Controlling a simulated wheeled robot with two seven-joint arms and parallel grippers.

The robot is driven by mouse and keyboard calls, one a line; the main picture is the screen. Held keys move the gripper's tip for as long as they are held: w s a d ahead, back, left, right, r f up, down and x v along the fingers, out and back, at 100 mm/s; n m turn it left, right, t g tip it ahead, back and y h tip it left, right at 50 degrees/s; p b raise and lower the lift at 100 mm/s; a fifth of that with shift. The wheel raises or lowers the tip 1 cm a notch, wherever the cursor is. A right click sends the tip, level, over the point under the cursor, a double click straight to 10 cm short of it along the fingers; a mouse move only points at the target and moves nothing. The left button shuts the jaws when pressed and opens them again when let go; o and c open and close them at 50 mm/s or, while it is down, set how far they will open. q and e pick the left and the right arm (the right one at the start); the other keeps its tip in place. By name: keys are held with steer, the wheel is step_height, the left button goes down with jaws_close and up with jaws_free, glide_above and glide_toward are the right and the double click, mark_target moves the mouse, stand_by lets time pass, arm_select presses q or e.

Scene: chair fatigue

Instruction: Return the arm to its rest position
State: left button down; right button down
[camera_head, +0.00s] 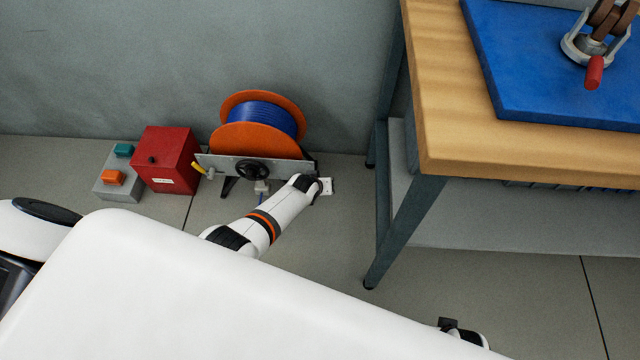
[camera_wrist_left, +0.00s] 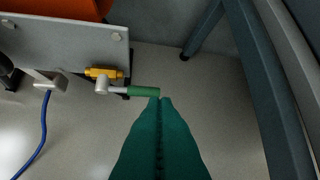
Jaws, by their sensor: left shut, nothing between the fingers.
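My left arm (camera_head: 275,212) reaches down toward the front of the cable reel stand; its gripper fingers cannot be made out in the head view. In the left wrist view my left gripper (camera_wrist_left: 164,99) has its teal fingers shut together with nothing between them. A green grip on a grey rod (camera_wrist_left: 143,91) ends at the fingertips in the picture; I cannot tell whether they touch. A yellow part (camera_wrist_left: 103,73) sits behind the rod on the stand's grey plate (camera_wrist_left: 75,42). My right gripper cannot be seen.
An orange reel with blue cable (camera_head: 262,115) stands by the wall. Left of it are a red box (camera_head: 167,160) and a grey button box (camera_head: 119,177). A wooden-topped workbench (camera_head: 450,140) with dark legs (camera_head: 403,228) stands close on the right. A blue cable (camera_wrist_left: 43,130) hangs left.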

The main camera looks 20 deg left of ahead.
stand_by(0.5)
